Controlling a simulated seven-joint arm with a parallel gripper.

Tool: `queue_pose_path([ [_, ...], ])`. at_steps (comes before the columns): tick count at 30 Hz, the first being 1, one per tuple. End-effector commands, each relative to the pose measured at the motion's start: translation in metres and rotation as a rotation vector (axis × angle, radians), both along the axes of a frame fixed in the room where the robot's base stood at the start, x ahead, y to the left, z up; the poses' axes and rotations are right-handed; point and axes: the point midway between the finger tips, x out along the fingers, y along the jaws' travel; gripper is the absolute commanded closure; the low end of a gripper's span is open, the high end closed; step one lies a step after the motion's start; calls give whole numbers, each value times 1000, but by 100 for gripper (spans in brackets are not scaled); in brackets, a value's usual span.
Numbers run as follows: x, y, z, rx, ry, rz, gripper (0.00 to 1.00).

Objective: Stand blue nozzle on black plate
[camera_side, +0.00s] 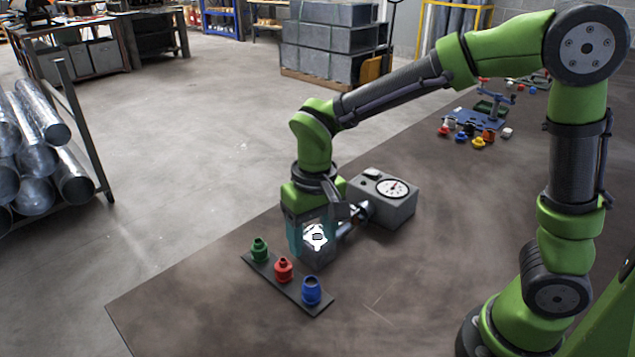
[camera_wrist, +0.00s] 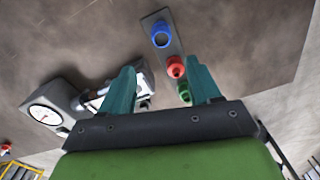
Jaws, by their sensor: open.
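The blue nozzle (camera_side: 311,290) stands upright at the right end of the black plate (camera_side: 262,269) in the side view. In the wrist view the blue nozzle (camera_wrist: 161,38) is at the far end of the plate (camera_wrist: 172,20). A red nozzle (camera_side: 283,269) stands in the middle of the plate and a green nozzle (camera_side: 259,249) at its left end. My gripper (camera_wrist: 163,92) is open, its two teal fingers apart with no nozzle held between them. In the side view it is beyond the plate, apart from the blue nozzle. The green nozzle is partly hidden by a finger in the wrist view.
A grey box with a round gauge (camera_side: 388,195) and a metal tube stands just behind my gripper. Several small coloured parts and a blue stand (camera_side: 480,117) are at the back right. The brown table (camera_side: 200,300) is clear in front of the plate.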

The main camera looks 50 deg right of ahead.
Motion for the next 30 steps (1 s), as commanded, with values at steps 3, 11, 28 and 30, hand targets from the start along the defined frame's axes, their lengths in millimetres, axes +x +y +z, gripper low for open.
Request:
queue_pose_path([
  [3, -11, -20, 28, 50, -80, -25, 38],
  [11, -63, -71, 84, 166, -361, -86, 38],
  [28, -105, -97, 100, 201, -594, -124, 38],
  [30, -104, -97, 100, 201, -593, -124, 38],
])
